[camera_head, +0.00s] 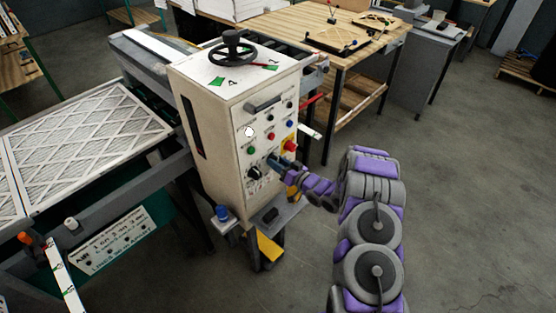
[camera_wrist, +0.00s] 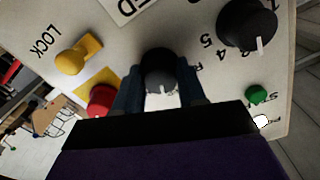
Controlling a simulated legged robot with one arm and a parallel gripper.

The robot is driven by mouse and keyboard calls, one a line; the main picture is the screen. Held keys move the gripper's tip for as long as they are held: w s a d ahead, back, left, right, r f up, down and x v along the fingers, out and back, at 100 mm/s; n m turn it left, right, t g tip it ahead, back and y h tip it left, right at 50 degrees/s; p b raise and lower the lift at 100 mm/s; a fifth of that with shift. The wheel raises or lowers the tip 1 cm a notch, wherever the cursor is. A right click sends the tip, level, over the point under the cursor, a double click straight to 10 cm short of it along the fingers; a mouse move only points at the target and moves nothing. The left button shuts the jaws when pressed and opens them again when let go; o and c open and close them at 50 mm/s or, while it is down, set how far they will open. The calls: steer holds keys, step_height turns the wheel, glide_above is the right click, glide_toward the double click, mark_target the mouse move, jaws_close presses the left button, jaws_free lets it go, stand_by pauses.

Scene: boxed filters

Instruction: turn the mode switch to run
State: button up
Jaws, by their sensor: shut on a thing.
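The control box (camera_head: 214,126) is a cream cabinet with knobs and buttons on its front. My gripper (camera_head: 276,163) reaches its lower front from the right. In the wrist view my gripper (camera_wrist: 160,92) has its two dark fingers on either side of a round black knob (camera_wrist: 160,70) and is shut on it. This knob seems to be the mode switch. The fingers cover part of the knob, and its position label cannot be read. In the head view the knob is hidden behind the gripper.
A larger black dial with numbers (camera_wrist: 245,24) sits beside the held knob. A yellow LOCK lever (camera_wrist: 78,58), red button (camera_wrist: 101,100) and green button (camera_wrist: 257,95) are close. A conveyor carries pleated filters (camera_head: 88,138) at left. Floor at right (camera_head: 465,200) is clear.

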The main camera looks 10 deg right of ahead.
steer(key=shift+w+d+r+m+p, duration=0.1)
steer(key=shift+m+p, duration=0.45)
steer(key=shift+m, duration=0.6)
steer(key=shift+w+d+r+m+p, duration=0.1)
steer(key=shift+m+p, duration=0.4)
steer(key=shift+m, duration=0.65)
steer(key=o, duration=0.7)
steer(key=shift+c, duration=0.2)
steer(key=o, duration=0.4)
steer(key=shift+f, duration=0.2)
steer(key=shift+s, duration=0.15)
steer(key=v, duration=1.7)
